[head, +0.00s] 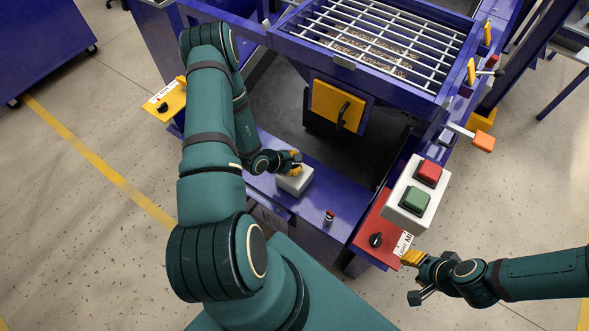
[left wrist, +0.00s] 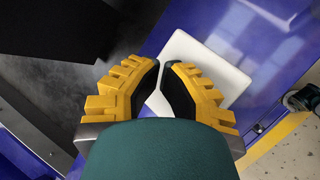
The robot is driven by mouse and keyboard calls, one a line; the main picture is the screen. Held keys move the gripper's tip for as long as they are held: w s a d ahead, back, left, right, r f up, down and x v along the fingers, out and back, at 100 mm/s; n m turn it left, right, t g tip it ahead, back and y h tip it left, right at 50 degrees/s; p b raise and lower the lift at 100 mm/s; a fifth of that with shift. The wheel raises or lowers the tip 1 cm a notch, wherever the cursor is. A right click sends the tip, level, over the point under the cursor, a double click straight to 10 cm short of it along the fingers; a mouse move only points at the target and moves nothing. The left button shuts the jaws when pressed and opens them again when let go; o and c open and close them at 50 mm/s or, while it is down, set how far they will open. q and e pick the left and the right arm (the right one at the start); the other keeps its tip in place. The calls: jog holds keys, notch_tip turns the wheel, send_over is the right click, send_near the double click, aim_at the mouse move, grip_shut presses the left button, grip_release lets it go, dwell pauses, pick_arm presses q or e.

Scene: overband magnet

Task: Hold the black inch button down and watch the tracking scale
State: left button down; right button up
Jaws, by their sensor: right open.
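A small white box (head: 295,181) sits on the purple ledge of the machine; it also shows in the left wrist view (left wrist: 207,62). My left gripper (head: 294,165) is over this box, with its yellow-backed fingers pointing down at it. In the left wrist view the fingertips (left wrist: 163,66) are almost together, with nothing visible held between them. The black inch button is not visible; the fingers cover part of the box top. I cannot make out a tracking scale. My right gripper (head: 412,278) is open and empty, beside the red panel (head: 372,232) at the lower right.
A white box with a red button (head: 429,172) and a green button (head: 415,200) stands above the red panel, which has a black knob (head: 376,240). A yellow panel (head: 166,103) is at the left. A barred grid (head: 370,40) lies at the back.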

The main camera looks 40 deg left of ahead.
dwell(0.8)
pick_arm(q)
jog(key=shift+r+p, duration=0.65)
jog(key=shift+r, duration=0.3)
jog(key=shift+r+p, duration=1.7)
jog(key=shift+r, duration=0.85)
jog(key=shift+f, duration=0.1)
